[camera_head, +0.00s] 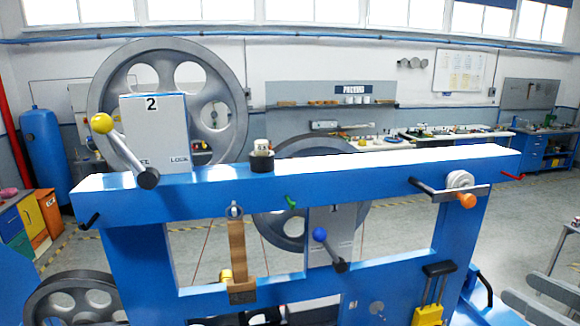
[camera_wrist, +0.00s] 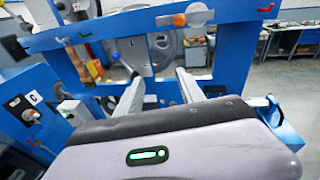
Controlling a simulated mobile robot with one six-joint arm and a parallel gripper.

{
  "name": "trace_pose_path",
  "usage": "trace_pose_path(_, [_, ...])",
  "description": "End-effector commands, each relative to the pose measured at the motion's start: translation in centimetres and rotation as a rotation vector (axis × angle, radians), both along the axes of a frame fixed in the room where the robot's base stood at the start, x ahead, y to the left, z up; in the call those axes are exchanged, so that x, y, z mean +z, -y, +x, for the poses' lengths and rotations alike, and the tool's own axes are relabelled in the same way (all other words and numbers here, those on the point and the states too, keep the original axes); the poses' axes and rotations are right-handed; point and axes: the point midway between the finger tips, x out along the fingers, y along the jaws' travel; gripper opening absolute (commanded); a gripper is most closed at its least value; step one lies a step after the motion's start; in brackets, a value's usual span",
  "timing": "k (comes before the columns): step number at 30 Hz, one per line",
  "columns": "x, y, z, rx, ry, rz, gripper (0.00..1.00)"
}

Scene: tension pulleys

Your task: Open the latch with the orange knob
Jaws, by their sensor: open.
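The orange knob (camera_head: 467,201) sits on a flat metal latch bar (camera_head: 440,191) at the right end of the blue frame's top beam (camera_head: 330,173). A grey round roller (camera_head: 460,180) is just above the knob. In the wrist view the orange knob (camera_wrist: 179,20) is at the top, with the grey roller (camera_wrist: 198,14) to its right. My gripper (camera_wrist: 158,78) is open with nothing between its two pale fingers. The fingers show below the knob in the picture, apart from it. My gripper is not visible in the head view.
A yellow-knobbed lever (camera_head: 122,145) stands at the left, by a box marked 2. A blue-knobbed lever (camera_head: 329,249) is in the frame's middle. A yellow part with a black handle (camera_head: 430,300) is below the latch. A red hook (camera_head: 512,176) sticks out at the right.

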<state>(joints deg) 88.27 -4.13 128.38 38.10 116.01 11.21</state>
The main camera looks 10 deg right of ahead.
Motion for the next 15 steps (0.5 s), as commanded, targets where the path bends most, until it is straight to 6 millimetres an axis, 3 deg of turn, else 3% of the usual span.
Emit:
trace_pose_path(1, [3.8,2.0,-1.4,-0.071,0.051,0.045,0.46])
trace_pose_path(3, [5.6,3.6,-2.6,-0.131,0.106,0.085,0.46])
trace_pose_path(6, [6.2,4.3,-2.7,-0.156,0.135,0.105,0.46])
trace_pose_path(8, [6.1,4.1,-1.8,-0.153,0.136,0.106,0.46])
trace_pose_path(15, [6.2,3.4,5.4,-0.147,0.131,0.106,0.46])
